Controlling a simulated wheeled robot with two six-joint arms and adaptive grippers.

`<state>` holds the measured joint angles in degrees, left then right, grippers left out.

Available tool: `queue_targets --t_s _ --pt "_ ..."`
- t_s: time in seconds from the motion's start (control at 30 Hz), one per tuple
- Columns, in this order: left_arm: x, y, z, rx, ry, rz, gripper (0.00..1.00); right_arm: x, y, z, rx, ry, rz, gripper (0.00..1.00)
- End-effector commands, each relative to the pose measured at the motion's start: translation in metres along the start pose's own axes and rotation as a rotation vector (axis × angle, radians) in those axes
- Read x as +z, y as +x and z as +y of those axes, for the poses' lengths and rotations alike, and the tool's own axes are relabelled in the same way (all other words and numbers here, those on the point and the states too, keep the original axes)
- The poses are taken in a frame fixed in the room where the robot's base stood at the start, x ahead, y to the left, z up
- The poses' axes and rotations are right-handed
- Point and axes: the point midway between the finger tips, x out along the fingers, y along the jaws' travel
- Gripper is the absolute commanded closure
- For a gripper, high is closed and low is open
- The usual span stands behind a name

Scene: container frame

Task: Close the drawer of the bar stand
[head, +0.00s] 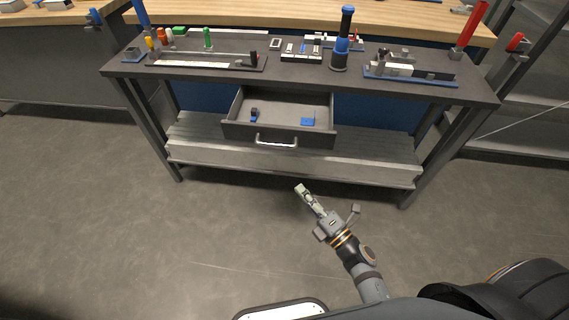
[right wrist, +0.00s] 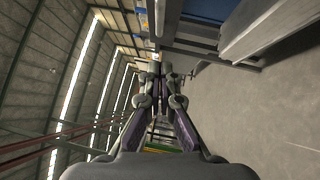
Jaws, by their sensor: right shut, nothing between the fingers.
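The bar stand (head: 310,77) is a dark grey table with a lower shelf. Its drawer (head: 277,132) stands pulled out under the top, with a light metal handle (head: 276,142) on its front. A small dark and blue item (head: 253,114) and a flat blue piece (head: 307,121) lie inside. My right gripper (head: 300,188) is in front of the stand, below and a little right of the handle, apart from the drawer. Its fingers are shut and empty; they also show in the right wrist view (right wrist: 154,68). My left gripper is not in view.
Fixtures and tools stand on the top, including a blue and black upright tool (head: 343,38) and a red-handled one (head: 470,27). A wooden workbench (head: 260,12) is behind. The lower shelf (head: 290,160) juts below the drawer. The floor in front is clear.

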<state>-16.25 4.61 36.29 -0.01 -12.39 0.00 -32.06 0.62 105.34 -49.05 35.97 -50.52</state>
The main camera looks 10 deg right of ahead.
Motion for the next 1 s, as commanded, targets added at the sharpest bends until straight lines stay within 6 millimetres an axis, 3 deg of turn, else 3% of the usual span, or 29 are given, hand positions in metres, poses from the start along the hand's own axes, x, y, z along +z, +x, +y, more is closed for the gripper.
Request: queue_targets --t_s 0.33,0.5,0.7,1.0 --pt "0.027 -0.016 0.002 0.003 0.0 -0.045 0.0 0.001 0.071 0.003 0.003 0.005 -0.003 1.0" --pt "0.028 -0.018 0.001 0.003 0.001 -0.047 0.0 0.008 0.102 0.001 0.0 0.002 -0.001 1.0" --pt "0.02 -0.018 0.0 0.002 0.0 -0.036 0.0 0.025 0.117 -0.001 -0.002 0.004 -0.001 1.0" --pt "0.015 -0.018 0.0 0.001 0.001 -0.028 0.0 0.029 0.121 -0.001 -0.002 0.005 -0.003 1.0"
